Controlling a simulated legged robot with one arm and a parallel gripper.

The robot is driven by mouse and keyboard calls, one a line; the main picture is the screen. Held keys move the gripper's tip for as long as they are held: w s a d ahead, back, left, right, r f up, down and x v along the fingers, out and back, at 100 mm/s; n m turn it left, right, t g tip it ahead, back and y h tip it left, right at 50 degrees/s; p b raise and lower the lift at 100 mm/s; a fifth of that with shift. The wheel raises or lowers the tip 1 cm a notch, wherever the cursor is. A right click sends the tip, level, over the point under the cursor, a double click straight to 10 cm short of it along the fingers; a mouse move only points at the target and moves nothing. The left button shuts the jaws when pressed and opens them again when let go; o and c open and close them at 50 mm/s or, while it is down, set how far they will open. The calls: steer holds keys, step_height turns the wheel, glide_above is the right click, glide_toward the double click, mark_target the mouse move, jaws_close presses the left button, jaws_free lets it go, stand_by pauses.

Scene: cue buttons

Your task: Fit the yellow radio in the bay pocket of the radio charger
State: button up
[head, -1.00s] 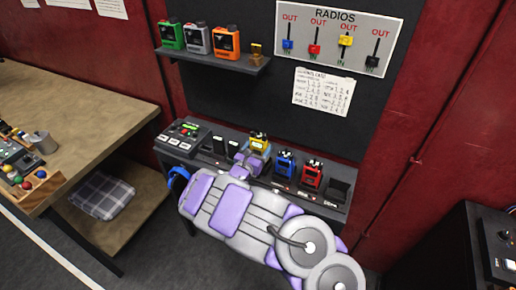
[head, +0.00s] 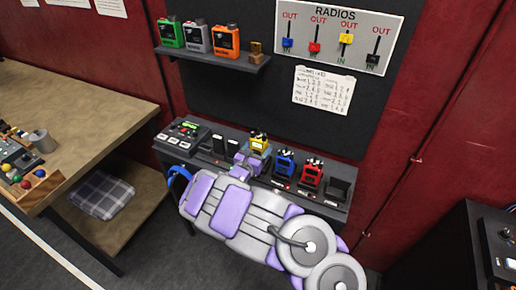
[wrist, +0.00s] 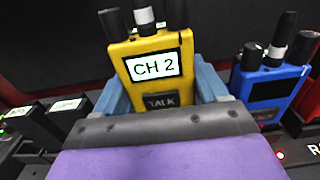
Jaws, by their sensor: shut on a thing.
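The yellow radio (head: 259,142) is upright at the radio charger (head: 262,182), between the black bay pieces on its left and the blue radio (head: 285,161). In the wrist view the yellow radio (wrist: 158,66) shows "CH 2" on its screen and a TALK button. My gripper (head: 250,160) is shut on it, with the blue-grey jaws (wrist: 205,82) on both its sides. My gripper hides the radio's lower part, so I cannot tell whether its base is seated in the pocket.
The red radio (head: 312,172) stands right of the blue one. An empty dark bay (head: 338,190) is at the right end. A shelf (head: 215,70) above holds green, grey and orange radios. A RADIOS board (head: 338,35) has coloured sliders. A wooden table (head: 75,110) stands left.

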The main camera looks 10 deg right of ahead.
steer(key=shift+f+b, duration=1.2)
steer(key=shift+f, duration=0.9)
steer(key=o, duration=1.2)
steer(key=shift+s+a, duration=0.1)
steer(key=p+v, duration=0.3)
steer(key=v, duration=1.4)
steer(key=shift+p, duration=0.35)
